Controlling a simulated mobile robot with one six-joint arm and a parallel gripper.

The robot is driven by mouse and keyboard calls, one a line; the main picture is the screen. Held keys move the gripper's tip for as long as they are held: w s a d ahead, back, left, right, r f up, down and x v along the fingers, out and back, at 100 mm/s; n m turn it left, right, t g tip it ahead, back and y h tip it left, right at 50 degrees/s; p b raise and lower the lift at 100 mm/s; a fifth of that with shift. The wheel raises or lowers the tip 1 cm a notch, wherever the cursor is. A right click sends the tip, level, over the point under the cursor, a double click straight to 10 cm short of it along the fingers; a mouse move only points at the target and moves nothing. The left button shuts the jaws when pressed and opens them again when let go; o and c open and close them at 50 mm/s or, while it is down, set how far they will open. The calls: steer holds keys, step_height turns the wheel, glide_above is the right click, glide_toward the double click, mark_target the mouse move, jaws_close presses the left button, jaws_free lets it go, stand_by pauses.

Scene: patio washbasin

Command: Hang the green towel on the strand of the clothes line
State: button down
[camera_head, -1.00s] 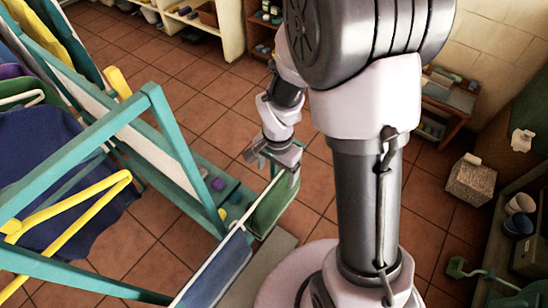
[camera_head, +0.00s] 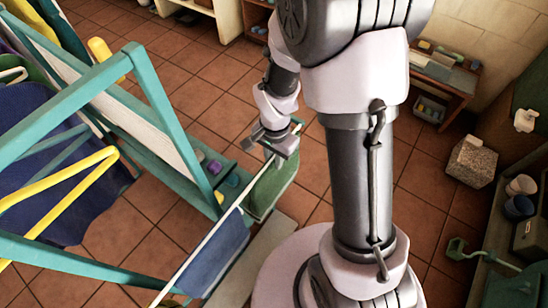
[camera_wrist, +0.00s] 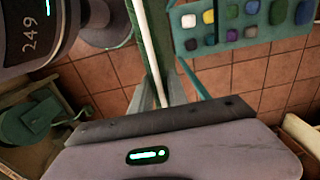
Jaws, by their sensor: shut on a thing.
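The green towel (camera_head: 270,189) hangs down at the far end of the white strand (camera_head: 200,246) of the clothes line, just below my gripper (camera_head: 281,146). My gripper appears shut on the towel's upper edge; the fingertips and the grip are small and partly hidden. I cannot tell whether the towel is draped over the strand or only beside it.
A blue towel (camera_head: 214,258) hangs nearer on the strand. The teal rack (camera_head: 150,85) stands at left with yellow bars and dark blue cloth. A tray of coloured pieces (camera_wrist: 240,41) lies beyond the gripper. Tiled floor is open behind; a speckled block (camera_head: 470,162) stands right.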

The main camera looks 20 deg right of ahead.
step_height(320, 180, up, 29)
steer(key=p, duration=2.1)
steer(key=shift+p, duration=0.35)
steer(key=s+d+b, duration=0.1)
steer(key=s+d, duration=0.9)
steer(key=s, duration=0.3)
steer(key=shift+s+r, duration=0.4)
steer(key=shift+r, duration=0.05)
